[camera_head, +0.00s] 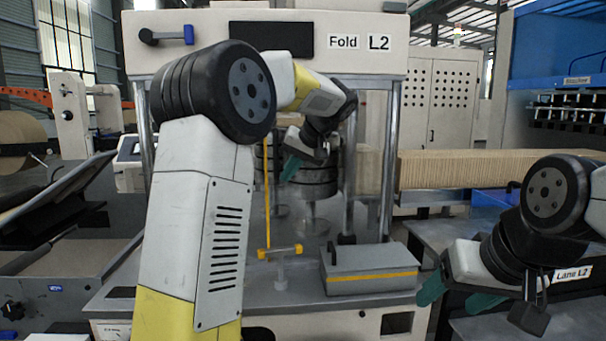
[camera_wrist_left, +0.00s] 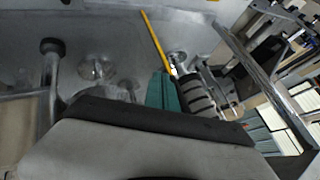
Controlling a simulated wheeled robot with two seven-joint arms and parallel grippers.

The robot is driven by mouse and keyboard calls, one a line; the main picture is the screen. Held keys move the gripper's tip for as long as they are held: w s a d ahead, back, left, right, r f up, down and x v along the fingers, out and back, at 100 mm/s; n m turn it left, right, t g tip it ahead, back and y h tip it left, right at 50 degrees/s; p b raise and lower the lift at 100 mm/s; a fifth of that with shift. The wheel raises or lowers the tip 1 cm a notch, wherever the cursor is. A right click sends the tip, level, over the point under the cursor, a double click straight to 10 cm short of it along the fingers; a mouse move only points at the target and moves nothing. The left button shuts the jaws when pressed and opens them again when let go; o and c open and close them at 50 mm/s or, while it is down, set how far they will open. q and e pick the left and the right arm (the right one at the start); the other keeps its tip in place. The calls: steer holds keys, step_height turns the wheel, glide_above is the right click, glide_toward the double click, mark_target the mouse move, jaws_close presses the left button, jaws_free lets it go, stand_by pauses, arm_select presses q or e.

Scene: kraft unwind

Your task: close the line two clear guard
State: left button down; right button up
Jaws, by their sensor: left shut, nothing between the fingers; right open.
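The line two machine carries a "Fold L2" sign (camera_head: 358,42). Its front opening between the metal posts looks hazy, as if seen through a clear guard (camera_head: 318,222); the guard's edges and its exact position are hard to tell. My left gripper (camera_head: 292,166) has teal fingers, shut and empty, in front of or within the upper opening. In the left wrist view its fingers (camera_wrist_left: 163,92) show beside a dark banded roller (camera_wrist_left: 198,95). My left arm hides the opening's left part. My right gripper (camera_head: 454,290) is open and empty at the lower right, right of the machine.
A yellow rod (camera_head: 267,195) stands upright in the opening, above a yellow-topped T-shaped piece (camera_head: 280,251). A grey box with a yellow stripe (camera_head: 371,277) sits on the machine's ledge. A stack of brown kraft sheets (camera_head: 490,168) lies to the right.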

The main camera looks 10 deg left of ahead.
arm_select(q)
steer(key=s+a, duration=0.3)
steer(key=a, duration=0.7)
steer(key=s+a, duration=0.3)
steer(key=a, duration=0.7)
steer(key=s+a, duration=0.3)
steer(key=a, duration=0.7)
steer(key=shift+a, duration=0.3)
